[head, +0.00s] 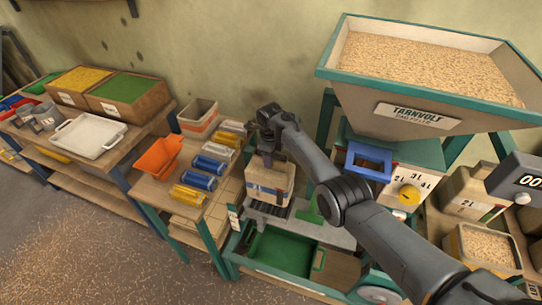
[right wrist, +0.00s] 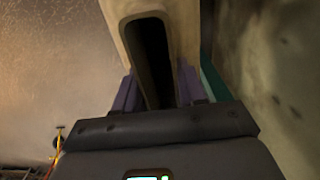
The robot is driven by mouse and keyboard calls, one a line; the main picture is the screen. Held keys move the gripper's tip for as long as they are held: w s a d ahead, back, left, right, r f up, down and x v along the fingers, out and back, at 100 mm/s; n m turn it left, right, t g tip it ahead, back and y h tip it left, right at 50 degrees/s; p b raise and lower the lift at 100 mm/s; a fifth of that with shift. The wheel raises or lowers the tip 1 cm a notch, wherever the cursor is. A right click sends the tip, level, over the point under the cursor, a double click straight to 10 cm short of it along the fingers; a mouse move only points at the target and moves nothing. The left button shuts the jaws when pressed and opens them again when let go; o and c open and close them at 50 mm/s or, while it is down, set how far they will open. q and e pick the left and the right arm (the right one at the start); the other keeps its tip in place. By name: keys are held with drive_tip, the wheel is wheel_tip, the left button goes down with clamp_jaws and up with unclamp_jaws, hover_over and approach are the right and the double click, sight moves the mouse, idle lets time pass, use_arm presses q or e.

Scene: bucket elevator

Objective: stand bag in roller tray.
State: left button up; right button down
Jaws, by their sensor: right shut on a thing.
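The bag (head: 270,184) is beige with a dark stripe and a red mark, and it looks upright. My right gripper (head: 267,162) reaches down from above and is shut on its top. In the right wrist view the bag (right wrist: 180,22) shows a dark open mouth, with purple fingers on either side. The roller tray (head: 265,211) shows as dark grey rollers just below the bag. I cannot tell whether the bag's bottom touches the rollers. My left gripper is not in view.
A large hopper (head: 360,118) of grain stands at the back right. A blue frame (head: 369,160) and a yellow knob (head: 409,194) sit right of the bag. A bench at left holds an orange scoop (head: 158,158) and blue and yellow rolls. A green bin (head: 280,250) lies below the tray.

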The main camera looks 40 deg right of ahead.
drive_tip(key=shift+f+b, duration=0.95)
wheel_tip(320, 180, down, 3)
drive_tip(key=b, duration=0.4)
drive_tip(key=shift+f, duration=0.1)
wheel_tip(320, 180, down, 3)
drive_tip(key=shift+f+b, duration=0.1)
drive_tip(key=shift+b, duration=0.45)
drive_tip(key=shift+f, duration=0.65)
drive_tip(key=c, duration=0.6)
unclamp_jaws()
